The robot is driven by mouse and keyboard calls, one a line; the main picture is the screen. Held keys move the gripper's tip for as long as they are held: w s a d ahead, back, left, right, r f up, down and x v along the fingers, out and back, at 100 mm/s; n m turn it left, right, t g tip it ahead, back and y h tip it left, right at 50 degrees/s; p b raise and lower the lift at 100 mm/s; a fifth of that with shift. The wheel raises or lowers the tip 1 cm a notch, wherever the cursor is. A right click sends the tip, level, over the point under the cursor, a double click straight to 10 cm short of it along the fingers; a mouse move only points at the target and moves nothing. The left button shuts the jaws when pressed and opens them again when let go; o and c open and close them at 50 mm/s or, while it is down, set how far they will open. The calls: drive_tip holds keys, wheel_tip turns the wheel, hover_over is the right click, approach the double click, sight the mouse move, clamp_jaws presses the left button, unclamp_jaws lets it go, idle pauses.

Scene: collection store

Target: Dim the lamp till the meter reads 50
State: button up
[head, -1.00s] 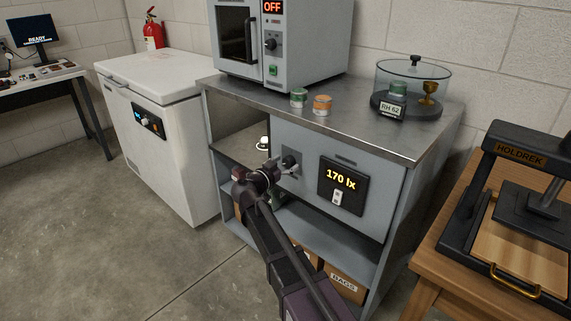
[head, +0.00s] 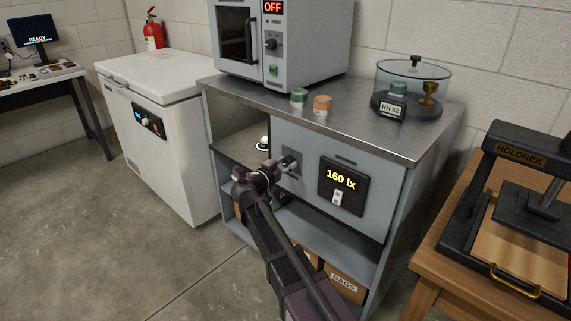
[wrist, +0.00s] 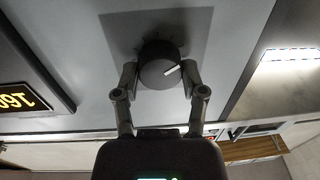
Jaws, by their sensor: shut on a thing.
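The meter (head: 342,183) on the grey cabinet front reads 160 lx in yellow digits. It also shows upside down at the left of the wrist view (wrist: 28,103). The lamp's dark round knob (wrist: 160,66) with a white pointer line sits on a grey plate to the left of the meter. My gripper (wrist: 159,78) is shut on the knob, one finger on each side. In the head view my gripper (head: 281,168) is at the knob, which it partly hides.
The cabinet's steel top (head: 233,88) carries an oven marked OFF (head: 275,45), two small tins and a glass dome (head: 412,85). A white chest freezer (head: 165,130) stands left. A wooden table with a press (head: 520,200) stands close on the right.

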drive_tip(key=n, duration=0.4)
drive_tip(key=shift+w, duration=0.1)
drive_tip(key=n, duration=0.3)
drive_tip(key=shift+n+g+p, duration=0.3)
drive_tip(key=shift+n+p, duration=0.05)
drive_tip(key=shift+n, duration=0.05)
drive_tip(key=n, duration=0.4)
drive_tip(key=shift+w+a, duration=0.1)
drive_tip(key=n, duration=0.3)
drive_tip(key=shift+n, duration=0.4)
drive_tip(key=n, duration=0.4)
drive_tip(key=shift+g+h, duration=0.3)
drive_tip(key=n, duration=0.3)
drive_tip(key=shift+f+n, duration=0.15)
drive_tip(key=shift+n, duration=0.15)
drive_tip(key=n, duration=0.4)
drive_tip(key=shift+h+b, duration=0.3)
drive_tip(key=shift+b, duration=0.05)
drive_tip(key=shift+n, duration=2.2)
